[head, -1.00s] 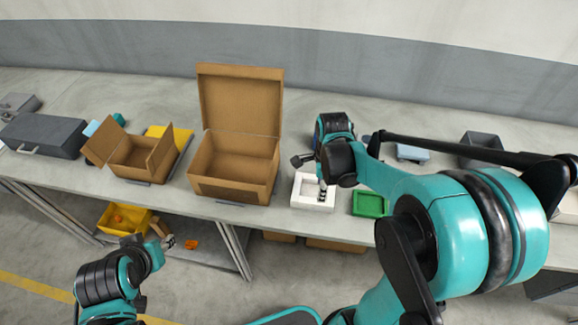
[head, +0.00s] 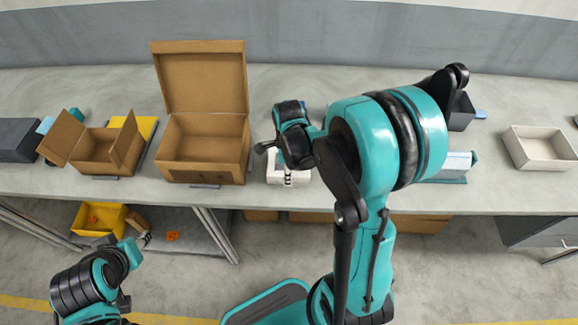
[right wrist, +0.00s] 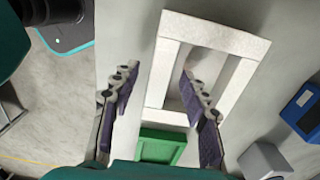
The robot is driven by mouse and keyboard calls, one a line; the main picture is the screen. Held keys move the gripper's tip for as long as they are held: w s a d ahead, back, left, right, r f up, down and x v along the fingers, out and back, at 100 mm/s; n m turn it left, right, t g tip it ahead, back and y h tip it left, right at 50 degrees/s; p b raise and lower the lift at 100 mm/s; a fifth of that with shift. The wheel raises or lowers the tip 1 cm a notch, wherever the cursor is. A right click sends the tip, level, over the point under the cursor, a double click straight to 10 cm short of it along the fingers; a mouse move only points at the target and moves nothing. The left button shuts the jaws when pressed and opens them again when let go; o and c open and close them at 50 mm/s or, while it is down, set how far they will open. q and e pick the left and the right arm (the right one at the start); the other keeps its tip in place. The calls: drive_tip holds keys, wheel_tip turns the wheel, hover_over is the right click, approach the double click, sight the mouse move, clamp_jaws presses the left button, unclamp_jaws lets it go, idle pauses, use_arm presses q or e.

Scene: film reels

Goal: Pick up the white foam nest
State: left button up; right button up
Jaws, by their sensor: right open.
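The white foam nest (head: 273,178) lies on the table right of the large open cardboard box, partly hidden by my right arm. In the right wrist view the nest (right wrist: 165,72) is a pale rectangular frame with recesses. My right gripper (right wrist: 160,88) is open over the nest's near part. One finger appears left of the nest and the other over a recess, with the nest's left wall between them. Contact cannot be told. It also shows in the head view (head: 289,178). My left gripper (head: 145,238) is small at the lower left, away from the nest; its jaws are unclear.
A green tray (right wrist: 160,147) lies close to the nest's near end. A blue bin (right wrist: 303,108) is to the right. The large cardboard box (head: 205,150) stands left of the nest, a smaller one (head: 100,150) further left. A white tray (head: 540,148) is at the right.

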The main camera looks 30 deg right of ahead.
clamp_jaws()
drive_tip(key=shift+r, duration=0.2)
